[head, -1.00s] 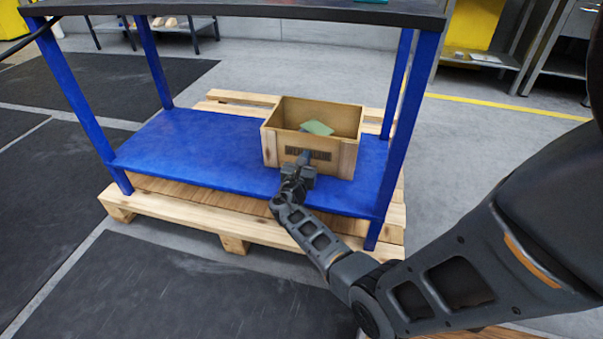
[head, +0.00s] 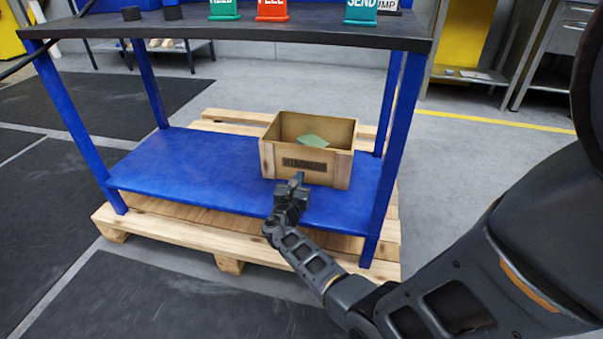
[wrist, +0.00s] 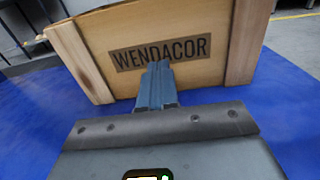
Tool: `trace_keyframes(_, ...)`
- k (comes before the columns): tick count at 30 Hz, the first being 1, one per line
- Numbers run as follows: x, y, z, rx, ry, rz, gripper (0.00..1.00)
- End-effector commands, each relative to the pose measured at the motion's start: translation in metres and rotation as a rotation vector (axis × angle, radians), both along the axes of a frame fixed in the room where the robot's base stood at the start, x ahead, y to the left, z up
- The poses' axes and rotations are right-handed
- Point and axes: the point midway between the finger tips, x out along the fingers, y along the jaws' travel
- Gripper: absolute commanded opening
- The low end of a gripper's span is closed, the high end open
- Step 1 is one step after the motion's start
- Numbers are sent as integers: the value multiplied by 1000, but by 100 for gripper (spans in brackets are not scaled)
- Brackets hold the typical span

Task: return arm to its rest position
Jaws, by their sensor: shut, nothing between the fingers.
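My arm reaches from the lower right of the head view toward the lower blue shelf. My gripper (head: 296,181) is in front of the wooden crate's near side, above the shelf's front part. In the wrist view my gripper (wrist: 156,70) has its fingers together, with nothing seen between them. They point at the crate front (wrist: 195,75), which carries the label "WENDACOR". I cannot tell whether the fingertips touch the crate. The open-topped crate (head: 335,172) stands upright on the shelf and holds a green flat item (head: 312,141).
The blue shelf (head: 180,170) is bare to the left of the crate. Blue legs (head: 398,140) and a dark tabletop (head: 230,38) frame the space. Coloured signs (head: 272,9) stand on the tabletop. A wooden pallet (head: 170,228) lies underneath. Floor is open in front.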

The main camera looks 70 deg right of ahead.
Motion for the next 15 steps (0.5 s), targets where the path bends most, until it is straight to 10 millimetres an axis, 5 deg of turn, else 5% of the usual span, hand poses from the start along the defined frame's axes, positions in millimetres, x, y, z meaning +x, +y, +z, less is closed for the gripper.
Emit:
trace_keyframes(6, -3, 51, 4, 1, 1, 5, 0)
trace_keyframes(15, -7, 89, 2, 0, 1, 3, 0)
